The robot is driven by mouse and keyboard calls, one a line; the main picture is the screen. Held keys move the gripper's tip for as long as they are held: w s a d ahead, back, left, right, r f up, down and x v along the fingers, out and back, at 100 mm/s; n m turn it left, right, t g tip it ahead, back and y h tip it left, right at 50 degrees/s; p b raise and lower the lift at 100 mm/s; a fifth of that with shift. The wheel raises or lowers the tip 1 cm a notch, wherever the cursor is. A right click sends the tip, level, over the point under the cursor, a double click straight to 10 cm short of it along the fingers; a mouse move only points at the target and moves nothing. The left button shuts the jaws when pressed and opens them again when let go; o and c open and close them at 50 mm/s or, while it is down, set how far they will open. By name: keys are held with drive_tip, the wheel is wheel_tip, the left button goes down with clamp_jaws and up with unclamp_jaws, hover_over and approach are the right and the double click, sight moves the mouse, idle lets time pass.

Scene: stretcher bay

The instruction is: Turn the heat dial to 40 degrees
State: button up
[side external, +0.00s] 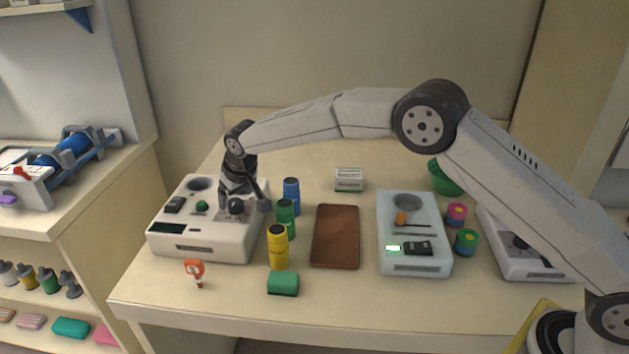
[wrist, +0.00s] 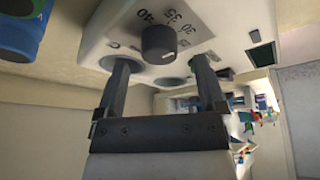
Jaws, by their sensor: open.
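The heat dial (wrist: 158,43) is a dark round knob on the white device (wrist: 232,22), with 40, 35 and 30 printed beside it. My gripper (wrist: 163,72) is open, with one finger on either side of the dial in the wrist view. I cannot tell whether the fingers touch it.
Blue (side external: 291,190), green (side external: 285,218) and yellow (side external: 278,247) cylinders stand close to the device's right side. A brown tray (side external: 335,237) and a second device (side external: 413,258) are farther right.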

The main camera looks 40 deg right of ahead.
drive_tip(key=shift+x, duration=1.35)
clamp_jaws()
